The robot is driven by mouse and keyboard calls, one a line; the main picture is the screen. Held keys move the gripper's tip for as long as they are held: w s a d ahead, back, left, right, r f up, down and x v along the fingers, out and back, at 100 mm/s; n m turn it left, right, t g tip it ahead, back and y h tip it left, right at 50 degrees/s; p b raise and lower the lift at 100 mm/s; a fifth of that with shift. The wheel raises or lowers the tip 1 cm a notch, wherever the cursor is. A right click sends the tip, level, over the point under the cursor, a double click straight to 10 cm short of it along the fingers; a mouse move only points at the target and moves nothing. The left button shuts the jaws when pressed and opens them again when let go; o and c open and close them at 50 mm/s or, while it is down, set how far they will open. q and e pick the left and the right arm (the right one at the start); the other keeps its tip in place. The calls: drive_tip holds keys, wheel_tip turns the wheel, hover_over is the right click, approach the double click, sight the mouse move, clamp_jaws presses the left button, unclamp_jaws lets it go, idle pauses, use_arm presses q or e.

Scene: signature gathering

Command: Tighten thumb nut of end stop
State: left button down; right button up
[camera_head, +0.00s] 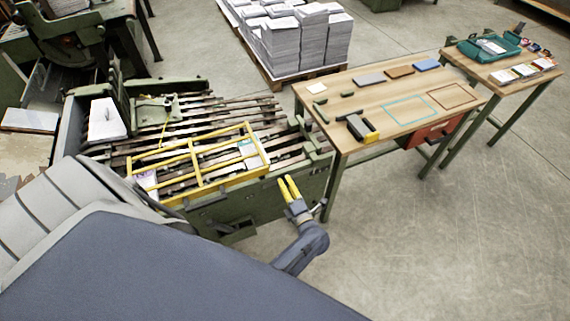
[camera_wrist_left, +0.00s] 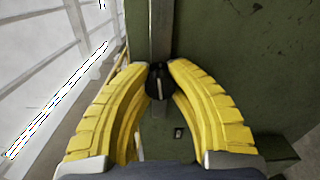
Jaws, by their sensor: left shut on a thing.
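My left gripper (camera_head: 292,188), with yellow fingers, is at the near right end of the green machine. In the left wrist view its fingertips (camera_wrist_left: 158,68) are closed around a small black thumb nut (camera_wrist_left: 157,82), shown with a pale mark on it. The nut sits in front of a grey metal bar (camera_wrist_left: 161,30) against the green machine plate (camera_wrist_left: 220,50). I cannot tell how tight the nut is. In the head view the nut is hidden by the fingers. My right gripper is not in view.
A yellow guard frame (camera_head: 197,168) lies over the slatted bed of the green machine (camera_head: 265,198). A wooden worktable (camera_head: 375,90) stands to its right, with several small items on it. Paper stacks (camera_head: 290,40) on a pallet stand behind. The floor at the front right is clear.

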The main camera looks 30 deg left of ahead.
use_arm(q)
drive_tip(key=shift+w+d+r, duration=0.1)
drive_tip(key=shift+w+r, duration=0.05)
drive_tip(key=c, duration=1.3)
unclamp_jaws()
drive_tip(key=shift+o, duration=1.2)
